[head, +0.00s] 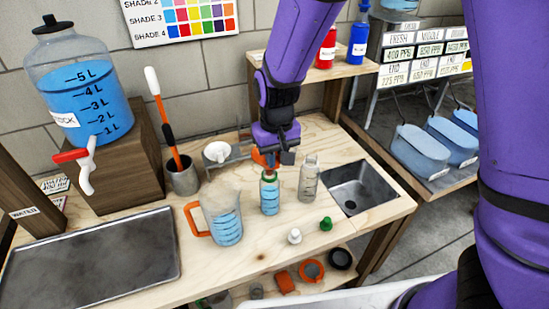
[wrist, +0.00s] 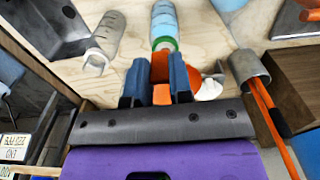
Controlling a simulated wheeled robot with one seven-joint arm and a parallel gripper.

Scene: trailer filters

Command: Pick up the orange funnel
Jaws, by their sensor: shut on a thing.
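The orange funnel (head: 262,158) is held at my gripper (head: 273,168), just above and behind a bottle (head: 269,196) with blue liquid and a green collar. In the wrist view, orange funnel parts (wrist: 160,94) show between the two blue-grey fingers of my gripper (wrist: 160,84), which are shut on it. More orange shows beside the right finger. Much of the funnel is hidden by the gripper, and I cannot tell whether it touches the bottle or the stand. The bottle's green collar (wrist: 165,43) shows just beyond the fingertips.
A second clear bottle (head: 308,180) stands right of the first. A pitcher (head: 224,226) with an orange handle is at left front. A white bowl (head: 217,152) sits behind left. White (head: 294,236) and green (head: 326,223) caps lie in front. A sink (head: 357,188) is at right.

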